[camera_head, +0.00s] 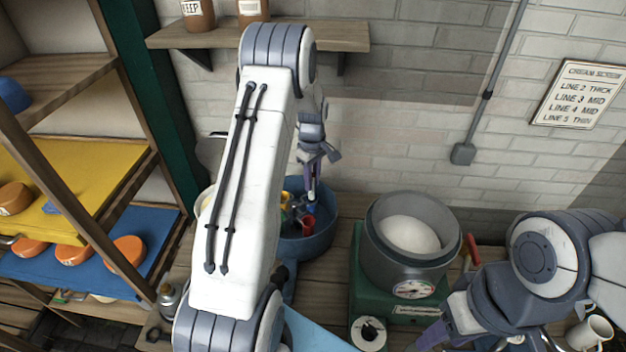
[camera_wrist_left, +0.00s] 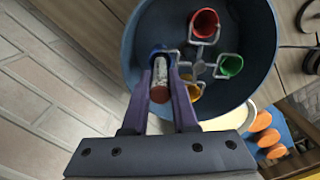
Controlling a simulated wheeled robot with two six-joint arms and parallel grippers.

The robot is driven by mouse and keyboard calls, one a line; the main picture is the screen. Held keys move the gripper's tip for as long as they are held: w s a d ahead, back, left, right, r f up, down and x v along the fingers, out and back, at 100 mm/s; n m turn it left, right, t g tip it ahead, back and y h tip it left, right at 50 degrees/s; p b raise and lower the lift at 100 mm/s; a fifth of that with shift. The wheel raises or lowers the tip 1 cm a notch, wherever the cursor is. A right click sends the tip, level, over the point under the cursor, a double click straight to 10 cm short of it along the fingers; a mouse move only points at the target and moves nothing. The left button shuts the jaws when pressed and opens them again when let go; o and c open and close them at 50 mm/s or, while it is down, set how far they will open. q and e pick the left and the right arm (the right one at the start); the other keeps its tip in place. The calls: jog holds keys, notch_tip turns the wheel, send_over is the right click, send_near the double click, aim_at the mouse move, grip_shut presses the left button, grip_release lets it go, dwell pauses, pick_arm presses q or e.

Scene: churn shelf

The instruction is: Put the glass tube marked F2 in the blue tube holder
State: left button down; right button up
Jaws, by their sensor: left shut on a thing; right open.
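My left gripper (camera_head: 312,192) is over the blue basin (camera_head: 325,238) in the head view. In the left wrist view its purple fingers (camera_wrist_left: 162,78) are shut on a glass tube (camera_wrist_left: 159,92) with a reddish-brown end and a pale label. The marking is not readable. The tube's far end lines up with the blue tube holder (camera_wrist_left: 157,49); I cannot tell how deep it sits. Red (camera_wrist_left: 205,22), green (camera_wrist_left: 230,66) and yellow (camera_wrist_left: 192,90) holders stand beside it on a wire frame. My right gripper (camera_head: 440,332) is open at the lower right, partly out of frame.
A green scale (camera_head: 400,308) with a grey pot (camera_head: 412,250) stands right of the basin. A white mug (camera_head: 590,332) is at the lower right. Shelves with orange rounds (camera_head: 128,252) are at left. A wall shelf (camera_head: 260,37) with jars hangs above.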

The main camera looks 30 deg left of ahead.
aim_at(312, 200)
pick_arm(q)
jog(key=shift+f+b, duration=1.55)
jog(key=shift+f, duration=0.95)
dwell(0.3)
jog(key=shift+c, duration=1.5)
grip_release()
jog(key=shift+r+p, duration=3.25)
jog(key=shift+r, duration=1.4)
jog(key=shift+d, duration=0.1)
